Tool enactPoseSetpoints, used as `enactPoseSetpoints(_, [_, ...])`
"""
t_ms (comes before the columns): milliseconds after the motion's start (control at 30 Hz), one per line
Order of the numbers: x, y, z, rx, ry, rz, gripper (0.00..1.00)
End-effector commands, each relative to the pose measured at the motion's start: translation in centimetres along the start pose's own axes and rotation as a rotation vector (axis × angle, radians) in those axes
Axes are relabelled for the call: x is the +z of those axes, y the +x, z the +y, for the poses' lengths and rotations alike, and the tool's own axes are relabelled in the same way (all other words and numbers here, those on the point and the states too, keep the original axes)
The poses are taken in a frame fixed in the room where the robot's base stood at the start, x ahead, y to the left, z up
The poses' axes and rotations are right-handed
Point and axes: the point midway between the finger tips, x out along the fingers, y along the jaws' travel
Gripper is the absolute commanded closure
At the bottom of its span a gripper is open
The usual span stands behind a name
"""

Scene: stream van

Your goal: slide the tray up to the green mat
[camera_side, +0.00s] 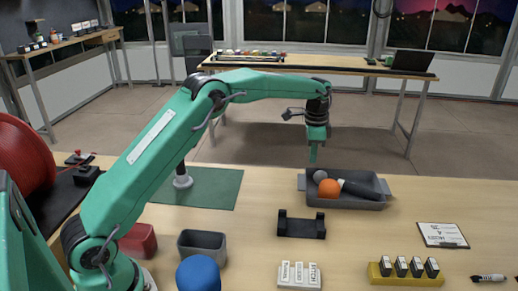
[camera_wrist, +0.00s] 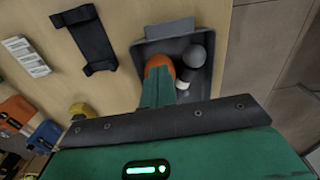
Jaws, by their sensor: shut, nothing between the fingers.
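The tray (camera_side: 345,203) is dark grey, with a handle at each end, and stands on the table right of centre in the side view. The tray also shows in the wrist view (camera_wrist: 150,50). The green mat (camera_side: 215,190) lies flat to the left, with a clear gap to the tray. My gripper (camera_side: 313,156) is shut and empty, pointing down over the tray's far left part. In the wrist view its fingers (camera_wrist: 158,82) partly hide the orange ball.
A black cradle (camera_side: 301,226) stands in front of the gap. A grey bin (camera_side: 202,246), a red bin (camera_side: 138,240) and a blue round thing (camera_side: 198,274) stand front left. A clipboard (camera_side: 442,235) lies right. Bare table lies between tray and mat.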

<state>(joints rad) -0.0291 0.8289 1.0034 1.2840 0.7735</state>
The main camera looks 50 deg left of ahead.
Motion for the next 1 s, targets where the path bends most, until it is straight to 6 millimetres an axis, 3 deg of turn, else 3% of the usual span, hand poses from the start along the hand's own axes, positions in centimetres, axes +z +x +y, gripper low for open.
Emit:
enactPoseSetpoints(200, [-0.6,2.3,-0.8,0.017,0.035,-0.017,1.00])
enactPoseSetpoints(667, [-0.7,3.4,-0.8,0.019,0.041,-0.019,1.00])
enactPoseSetpoints(1000, [-0.6,7.3,-0.7,0.020,0.040,-0.020,1.00])
